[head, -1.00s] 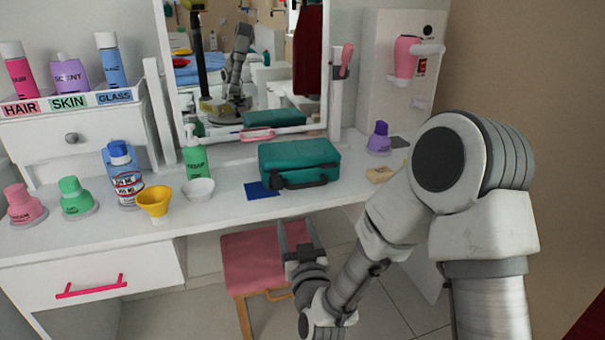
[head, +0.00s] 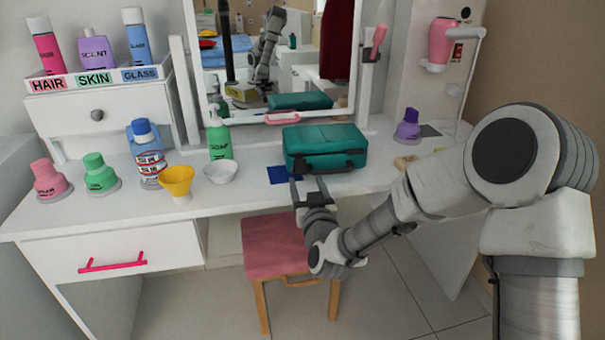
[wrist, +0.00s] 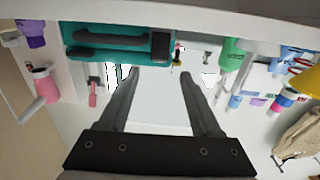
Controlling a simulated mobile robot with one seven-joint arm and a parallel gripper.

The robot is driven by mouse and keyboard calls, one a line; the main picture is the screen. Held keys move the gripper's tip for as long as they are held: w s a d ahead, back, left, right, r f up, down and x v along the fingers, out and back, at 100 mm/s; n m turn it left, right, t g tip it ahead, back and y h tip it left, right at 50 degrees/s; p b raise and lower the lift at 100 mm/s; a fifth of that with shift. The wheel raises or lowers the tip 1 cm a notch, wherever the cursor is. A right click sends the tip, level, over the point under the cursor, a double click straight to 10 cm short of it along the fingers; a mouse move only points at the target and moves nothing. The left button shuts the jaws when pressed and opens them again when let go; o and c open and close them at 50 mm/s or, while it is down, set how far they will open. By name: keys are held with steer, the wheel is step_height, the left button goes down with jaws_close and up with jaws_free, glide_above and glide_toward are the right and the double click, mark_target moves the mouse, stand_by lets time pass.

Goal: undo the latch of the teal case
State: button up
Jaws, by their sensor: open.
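I see no contact with the case.
A blue sheet (head: 277,174) lies left of the case. A white bowl (head: 220,172), yellow cup (head: 176,180) and green pump bottle (head: 219,142) stand further left. A purple bottle (head: 408,128) and tan block (head: 405,163) are right. The pink stool (head: 275,247) is below; the mirror stands behind.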

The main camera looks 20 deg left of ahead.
mark_target(301, 167)
steer(key=b+x, duration=0.1)
steer(key=x, duration=0.5)
steer(key=shift+w+a, duration=0.15)
steer(key=shift+w, duration=0.1)
